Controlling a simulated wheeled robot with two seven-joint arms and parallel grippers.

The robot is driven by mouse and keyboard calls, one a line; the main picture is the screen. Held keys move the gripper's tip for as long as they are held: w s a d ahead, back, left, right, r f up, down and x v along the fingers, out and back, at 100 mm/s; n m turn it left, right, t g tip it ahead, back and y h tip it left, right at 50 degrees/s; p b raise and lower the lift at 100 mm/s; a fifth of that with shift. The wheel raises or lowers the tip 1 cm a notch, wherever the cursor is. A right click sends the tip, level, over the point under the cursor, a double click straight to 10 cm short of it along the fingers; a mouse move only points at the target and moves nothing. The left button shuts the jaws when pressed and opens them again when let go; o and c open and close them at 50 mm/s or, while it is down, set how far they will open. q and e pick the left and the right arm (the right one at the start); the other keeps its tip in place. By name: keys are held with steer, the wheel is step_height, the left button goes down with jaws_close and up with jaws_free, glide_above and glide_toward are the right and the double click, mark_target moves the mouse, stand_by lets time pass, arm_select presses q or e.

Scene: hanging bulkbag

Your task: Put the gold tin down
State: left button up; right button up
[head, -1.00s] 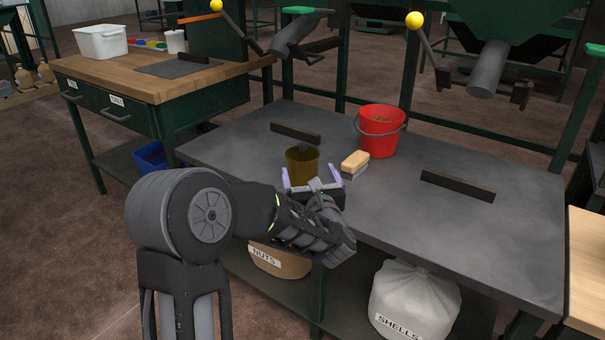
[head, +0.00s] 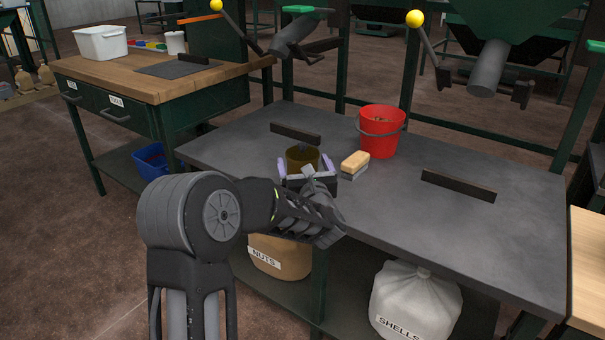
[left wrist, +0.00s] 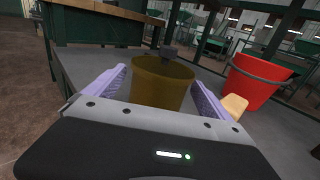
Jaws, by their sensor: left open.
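The gold tin (head: 302,156) stands upright on the grey bench top (head: 400,220), left of the sponge-like block. A dark object shows above its rim. My left gripper (head: 305,165) is open, with its two lilac fingers on either side of the tin. In the left wrist view the tin (left wrist: 160,88) is between the spread fingers, with a visible gap on the left finger's side. The tin's base is hidden behind my gripper. My right gripper is not in view.
A red bucket (head: 379,132) and a yellow-topped block (head: 354,163) stand right of the tin. Dark bars (head: 295,133) and (head: 458,186) lie on the bench. A wooden workbench (head: 150,84) stands at the left.

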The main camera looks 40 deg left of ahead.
arm_select(q)
steer(key=shift+c, duration=0.5)
steer(key=shift+r, duration=0.1)
jaws_close()
stand_by(0.4)
